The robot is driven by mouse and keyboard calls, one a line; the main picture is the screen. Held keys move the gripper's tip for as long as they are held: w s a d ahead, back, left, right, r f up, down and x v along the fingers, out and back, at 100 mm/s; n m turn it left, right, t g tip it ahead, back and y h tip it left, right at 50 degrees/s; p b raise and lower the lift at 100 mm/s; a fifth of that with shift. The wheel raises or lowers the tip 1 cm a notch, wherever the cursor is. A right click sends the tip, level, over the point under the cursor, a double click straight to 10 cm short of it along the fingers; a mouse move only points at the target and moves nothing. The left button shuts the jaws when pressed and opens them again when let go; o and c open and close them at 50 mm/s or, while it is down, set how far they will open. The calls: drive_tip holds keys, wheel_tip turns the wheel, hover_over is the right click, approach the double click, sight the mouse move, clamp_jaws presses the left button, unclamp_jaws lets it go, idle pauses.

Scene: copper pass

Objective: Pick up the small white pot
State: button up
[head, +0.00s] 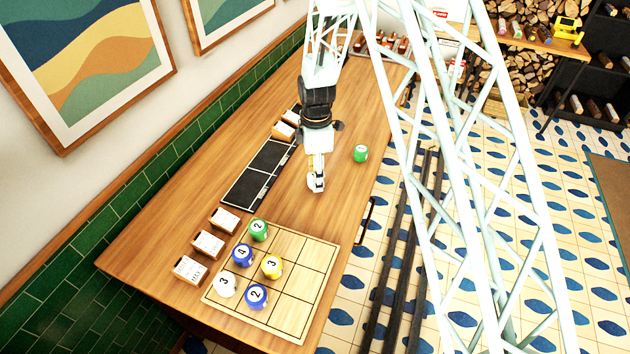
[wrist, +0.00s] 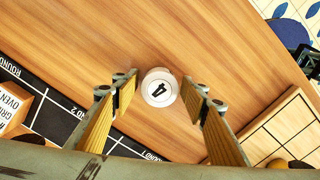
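A small white pot (wrist: 159,88) with a black 4 on its round lid stands on the wooden table in the wrist view. It lies between the two fingers of my gripper (wrist: 160,98), with a gap on each side. The gripper is open and empty. In the head view my gripper (head: 316,180) points down over the table, right of the black mat. There the pot is hard to tell apart from the fingertips. A second white pot (head: 224,284), marked 3, stands on the gridded wooden board (head: 318,262).
The board also holds a green pot (head: 258,229), a yellow pot (head: 272,266) and two blue pots. Another green pot (head: 360,153) stands alone near the table's right edge. The black mat (head: 258,176) lies left of my gripper. Labelled blocks (head: 208,244) line the left side.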

drive_tip(key=c, duration=0.7)
drive_tip(key=shift+r, duration=0.15)
drive_tip(key=shift+r, duration=1.65)
drive_tip(key=shift+s+d, duration=0.1)
drive_tip(key=shift+s, duration=0.35)
drive_tip(key=s+d, duration=0.1)
drive_tip(key=s, duration=0.4)
drive_tip(key=s+d+r+b, duration=0.1)
drive_tip(key=s, duration=0.3)
drive_tip(key=s+d, duration=0.1)
drive_tip(key=s, duration=0.4)
drive_tip(key=shift+s+d+r+b, duration=0.2)
drive_tip(key=shift+s+d+b, duration=0.05)
drive_tip(key=shift+s+b, duration=0.15)
